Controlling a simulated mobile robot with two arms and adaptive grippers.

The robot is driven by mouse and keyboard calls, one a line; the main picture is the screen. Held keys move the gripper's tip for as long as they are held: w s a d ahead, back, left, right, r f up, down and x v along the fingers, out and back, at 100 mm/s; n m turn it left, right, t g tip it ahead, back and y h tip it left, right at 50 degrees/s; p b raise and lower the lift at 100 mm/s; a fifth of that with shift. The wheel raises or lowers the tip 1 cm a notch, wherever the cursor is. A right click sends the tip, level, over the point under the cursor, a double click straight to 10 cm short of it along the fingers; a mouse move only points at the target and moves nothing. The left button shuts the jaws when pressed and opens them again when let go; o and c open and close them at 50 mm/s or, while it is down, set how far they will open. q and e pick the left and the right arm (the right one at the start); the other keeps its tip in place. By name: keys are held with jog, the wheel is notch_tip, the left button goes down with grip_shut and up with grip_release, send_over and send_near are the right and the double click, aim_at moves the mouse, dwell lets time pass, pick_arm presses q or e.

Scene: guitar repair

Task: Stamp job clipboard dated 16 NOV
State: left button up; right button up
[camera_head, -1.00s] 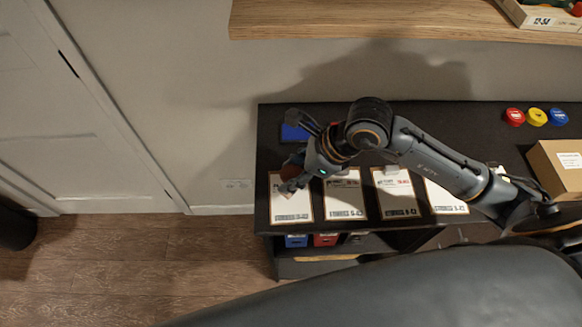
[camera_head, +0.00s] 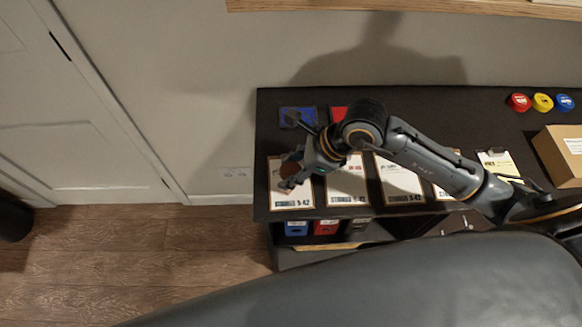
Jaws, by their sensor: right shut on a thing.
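Several clipboards with white sheets lie in a row on the dark bench: the leftmost (camera_head: 291,200), the second (camera_head: 347,187), the third (camera_head: 402,185) and a fourth (camera_head: 440,194) mostly behind my right arm. The print is too small to read dates. My right gripper (camera_head: 291,174) is over the upper part of the leftmost clipboard, shut on a brown stamp (camera_head: 289,169) that is partly hidden by the fingers. I cannot tell whether the stamp touches the paper. A blue pad (camera_head: 291,113) and a red pad (camera_head: 338,113) lie behind. My left gripper is out of view.
Red (camera_head: 519,102), yellow (camera_head: 542,102) and blue (camera_head: 565,102) round tins sit at the back right, near a cardboard box (camera_head: 554,158). Blue (camera_head: 297,228) and red (camera_head: 326,228) bins stand below. A wooden shelf (camera_head: 400,5) overhangs.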

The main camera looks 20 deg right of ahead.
jog(key=shift+f+b, duration=0.5)
jog(key=shift+b, duration=0.05)
dwell(0.9)
jog(key=shift+f+b, duration=0.15)
jog(key=shift+b, duration=0.15)
dwell(1.1)
jog(key=shift+r+p, duration=2.1)
jog(key=shift+r, duration=1.55)
